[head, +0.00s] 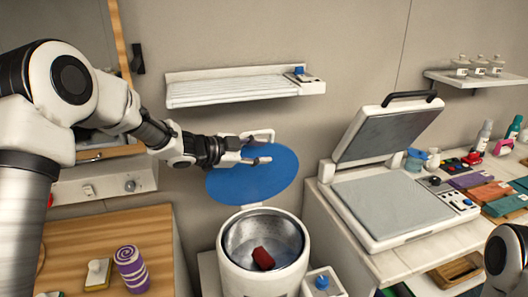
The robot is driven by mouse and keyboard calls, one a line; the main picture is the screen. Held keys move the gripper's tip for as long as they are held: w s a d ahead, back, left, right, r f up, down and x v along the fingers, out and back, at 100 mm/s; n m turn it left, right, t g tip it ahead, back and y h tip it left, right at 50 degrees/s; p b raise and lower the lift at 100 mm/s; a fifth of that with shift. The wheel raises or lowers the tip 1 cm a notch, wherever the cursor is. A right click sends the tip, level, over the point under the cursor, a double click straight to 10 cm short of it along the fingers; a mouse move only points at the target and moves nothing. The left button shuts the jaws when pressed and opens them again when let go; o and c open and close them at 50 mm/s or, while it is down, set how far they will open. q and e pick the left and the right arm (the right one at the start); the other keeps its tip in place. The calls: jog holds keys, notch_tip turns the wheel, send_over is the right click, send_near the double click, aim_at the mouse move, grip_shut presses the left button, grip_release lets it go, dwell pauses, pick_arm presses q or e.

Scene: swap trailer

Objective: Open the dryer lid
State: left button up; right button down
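The dryer (236,270) is a white round tub with a metal drum, at the bottom middle of the head view. Its round blue lid (245,187) stands raised and tilted back behind the drum, so the opening is uncovered. A dark red item (263,258) lies inside the drum. My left gripper (266,147) is in front of the upper part of the lid, with its fingers spread apart and nothing between them. I cannot tell whether it touches the lid. My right gripper is out of view.
A heat press (385,210) with its top raised stands on the right counter, beside coloured cloths and bottles. A wooden counter (155,225) at left holds a purple striped cup (130,268). A small box with a blue knob (322,283) is beside the dryer. A white shelf (225,90) hangs above.

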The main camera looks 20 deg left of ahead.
pick_arm(q)
jog(key=v, duration=1)
jog(key=shift+s+r, duration=0.2)
jog(key=shift+s, duration=0.15)
jog(key=shift+a, duration=0.1)
jog(key=shift+c, duration=0.2)
